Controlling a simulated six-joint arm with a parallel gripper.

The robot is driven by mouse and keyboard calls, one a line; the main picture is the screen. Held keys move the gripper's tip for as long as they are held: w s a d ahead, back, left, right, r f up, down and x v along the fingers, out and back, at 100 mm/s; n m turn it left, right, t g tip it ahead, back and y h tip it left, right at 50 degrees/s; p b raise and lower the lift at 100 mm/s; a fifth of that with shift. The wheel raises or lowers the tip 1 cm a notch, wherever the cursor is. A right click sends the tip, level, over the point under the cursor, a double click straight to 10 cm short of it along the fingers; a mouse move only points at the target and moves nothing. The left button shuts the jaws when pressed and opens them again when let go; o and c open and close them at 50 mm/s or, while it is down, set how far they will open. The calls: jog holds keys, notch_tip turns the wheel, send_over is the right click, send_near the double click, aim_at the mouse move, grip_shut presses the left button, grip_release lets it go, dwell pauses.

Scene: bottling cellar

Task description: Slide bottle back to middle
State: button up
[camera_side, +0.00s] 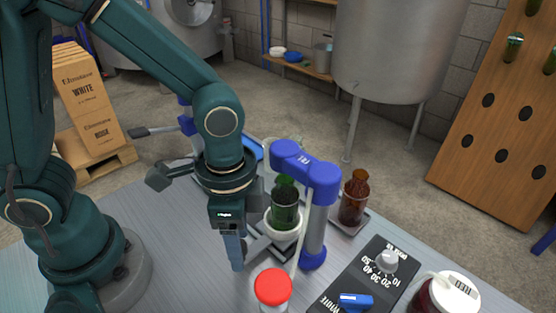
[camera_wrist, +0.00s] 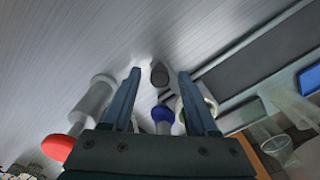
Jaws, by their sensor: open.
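A green bottle (camera_side: 284,207) stands upright in a white round holder (camera_side: 283,233), close to the blue-and-grey filler post (camera_side: 315,225). A brown bottle (camera_side: 354,197) stands on a grey tray or track (camera_side: 352,228) to the right, behind the post. My gripper (camera_side: 238,264) points down just left of the green bottle, apart from it. In the wrist view my gripper (camera_wrist: 159,76) is open, with a dark round knob (camera_wrist: 159,74) showing between the fingertips. A pale ring with some green (camera_wrist: 207,100) lies beside the right finger, partly hidden. Nothing is held.
A dark panel with a scale and knob (camera_side: 365,275) and a dark red jar (camera_side: 445,298) are at the front right. Clear glass (camera_wrist: 278,150) shows in the wrist view.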

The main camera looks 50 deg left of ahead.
grip_shut()
dwell(1.4)
